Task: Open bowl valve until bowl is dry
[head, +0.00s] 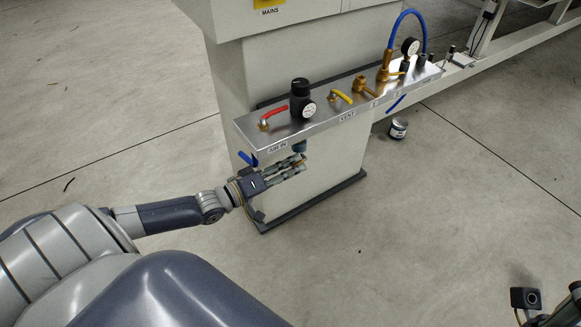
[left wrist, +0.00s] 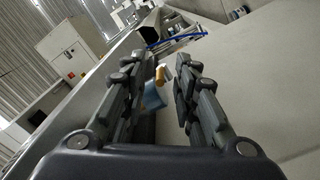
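The bowl (head: 299,146) is a small blue cup hanging under the steel panel, below the black regulator. It also shows between my fingers in the left wrist view (left wrist: 152,98). A small orange-brass piece, which looks like the bowl valve (left wrist: 160,74), is beside it; in the head view it is mostly hidden by my fingers. My left gripper (head: 301,163) is open, with its fingertips just below the bowl and a clear gap between them. Contact with the valve cannot be told. Only a piece of my right arm's end (head: 545,318) shows at the lower right corner; its fingers cannot be made out.
The steel panel (head: 325,121) carries a red-handled valve (head: 278,115), the black regulator with gauge (head: 301,98), a yellow-handled valve (head: 341,97) and brass fittings. A blue hose (head: 409,12) arches at the right. A can (head: 398,128) stands on the floor. The front floor is clear.

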